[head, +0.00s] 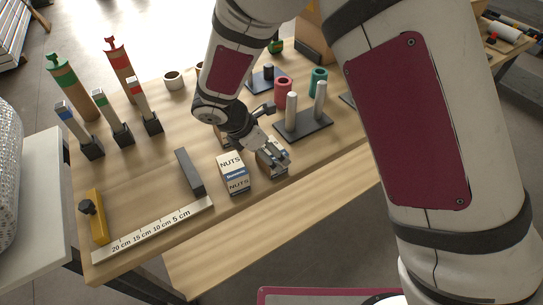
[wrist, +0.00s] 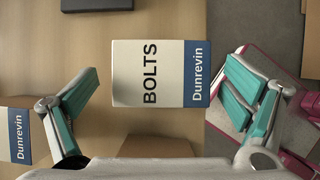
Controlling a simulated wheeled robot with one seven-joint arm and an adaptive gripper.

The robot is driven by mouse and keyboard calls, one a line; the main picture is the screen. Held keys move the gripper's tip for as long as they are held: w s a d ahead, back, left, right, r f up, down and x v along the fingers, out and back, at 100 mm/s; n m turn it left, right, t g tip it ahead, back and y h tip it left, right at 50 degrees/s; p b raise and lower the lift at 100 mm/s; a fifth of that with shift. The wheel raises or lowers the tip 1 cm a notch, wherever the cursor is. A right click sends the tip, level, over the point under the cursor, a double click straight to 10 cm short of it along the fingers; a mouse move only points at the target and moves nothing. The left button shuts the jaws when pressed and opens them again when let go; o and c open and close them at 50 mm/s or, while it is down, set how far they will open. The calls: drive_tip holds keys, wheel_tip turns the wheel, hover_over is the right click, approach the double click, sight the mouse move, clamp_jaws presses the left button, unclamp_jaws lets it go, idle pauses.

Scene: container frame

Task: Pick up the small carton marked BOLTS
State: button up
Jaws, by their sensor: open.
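The small carton marked BOLTS (wrist: 148,74) lies in the middle of the wrist view. It is cream with a blue band reading Dunrevin, and its lettering runs sideways. My gripper (wrist: 160,98) is open, with one teal-padded finger on each side of the carton and a gap on both sides. In the head view my gripper (head: 279,160) is over the carton (head: 268,168) near the table's front edge and hides most of it.
A NUTS carton (head: 233,172) stands just left of my gripper; a Dunrevin-banded carton (wrist: 16,136) shows at the wrist view's left edge. A dark block (head: 190,172) and a ruler (head: 155,229) lie further left. A peg stand (head: 302,125) is behind right.

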drive_tip(key=x, duration=0.5)
drive_tip(key=shift+p, duration=0.3)
drive_tip(key=shift+r, duration=0.1)
drive_tip(key=c, duration=1.3)
